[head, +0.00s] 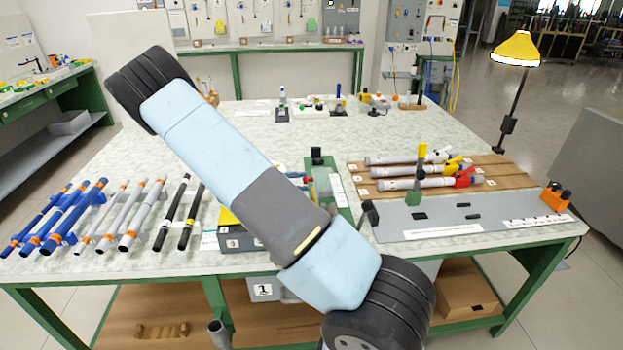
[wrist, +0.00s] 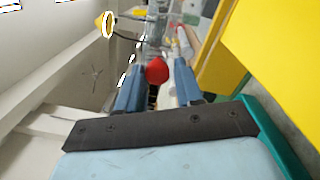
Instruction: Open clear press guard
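In the wrist view my gripper (wrist: 158,88) points along the bench with its two blue-grey fingers apart. A red ball knob (wrist: 157,70) on a dark stem shows between the fingers, and I cannot tell whether either finger touches it. A large yellow block (wrist: 272,40) stands close on the right; it may be part of the press. In the head view a dark-based box with a yellow top (head: 240,238) is partly behind my arm. I cannot make out the clear guard's panel or its position. My arm hides my gripper in the head view.
Blue and grey rods (head: 100,215) lie at left, beside black rods (head: 172,212). A green fixture (head: 322,185) is right of my arm. Rods lie on a wooden rack (head: 490,170) behind a grey plate (head: 400,228). A yellow lamp (head: 516,48) stands at right.

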